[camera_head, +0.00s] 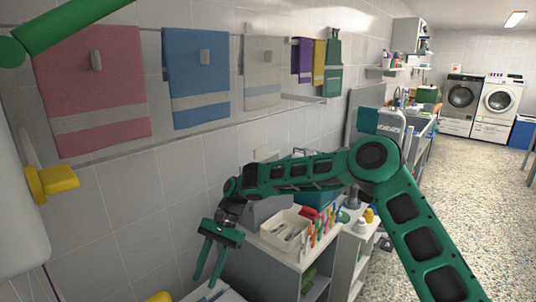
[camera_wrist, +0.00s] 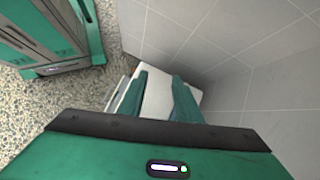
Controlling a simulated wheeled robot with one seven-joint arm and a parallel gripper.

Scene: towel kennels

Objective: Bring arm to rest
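My green arm reaches across the head view from the lower right, bent at its elbow. My gripper (camera_head: 209,262) hangs from its end at the lower left, fingers pointing down. The two fingers stand apart with nothing between them. In the wrist view, my gripper (camera_wrist: 165,97) also shows both green fingers spread, above a white surface (camera_wrist: 157,98) beside the tiled wall. The gripper appears apart from that surface.
A pink towel (camera_head: 95,85), a blue towel (camera_head: 197,75) and a grey towel (camera_head: 263,72) hang on the left wall. A white bin (camera_head: 287,232) with tools stands on a cabinet close to my arm. Speckled floor (camera_head: 480,190) is clear at right.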

